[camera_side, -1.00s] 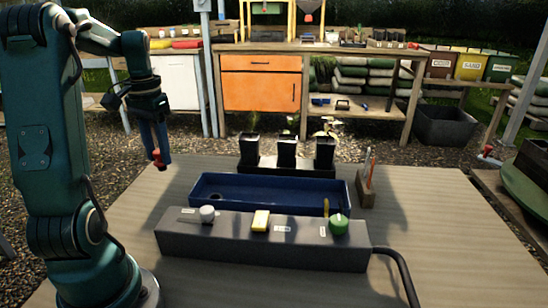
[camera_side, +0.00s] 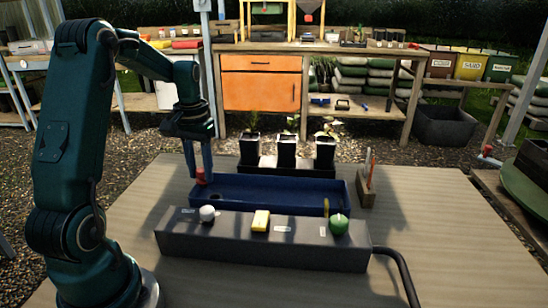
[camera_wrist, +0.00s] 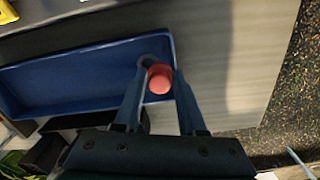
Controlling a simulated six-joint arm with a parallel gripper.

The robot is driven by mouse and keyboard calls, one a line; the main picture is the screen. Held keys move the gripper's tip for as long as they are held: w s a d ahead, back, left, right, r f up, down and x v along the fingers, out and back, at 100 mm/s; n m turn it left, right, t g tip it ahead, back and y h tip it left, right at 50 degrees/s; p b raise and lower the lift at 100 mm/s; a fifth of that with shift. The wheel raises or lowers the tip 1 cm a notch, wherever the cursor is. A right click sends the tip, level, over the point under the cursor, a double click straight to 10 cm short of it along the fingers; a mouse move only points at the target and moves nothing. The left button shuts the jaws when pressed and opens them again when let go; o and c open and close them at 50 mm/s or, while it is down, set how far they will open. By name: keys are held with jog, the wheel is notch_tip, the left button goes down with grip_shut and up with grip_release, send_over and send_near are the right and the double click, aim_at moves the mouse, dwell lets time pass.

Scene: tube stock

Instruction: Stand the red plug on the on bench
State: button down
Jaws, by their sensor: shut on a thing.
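The red plug (camera_side: 201,176) is between the fingertips of my gripper (camera_side: 203,168), which points down near the left back corner of the blue tray (camera_side: 290,190). The plug's round end (camera_wrist: 160,79) shows in the wrist view between the fingers, overlapping the tray's edge. My gripper (camera_wrist: 158,85) is shut on it. I cannot tell exactly how high the plug is above the tray or the bench. The fingers hide part of the plug.
Black plant pots (camera_side: 287,147) stand behind the tray. A wooden holder (camera_side: 366,187) stands right of it. A cable lies at the right.

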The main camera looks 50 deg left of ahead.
jog(key=shift+w+d+f, duration=0.25)
jog(key=shift+w+f, duration=0.05)
jog(key=shift+w, duration=0.15)
jog(key=shift+w+d+f, duration=0.2)
jog(key=shift+w+f, duration=0.1)
jog(key=shift+w, duration=0.15)
jog(key=shift+w+f, duration=0.1)
jog(key=shift+f, duration=1.75)
jog(key=shift+f, duration=0.2)
jog(key=shift+c, duration=2.4)
grip_release()
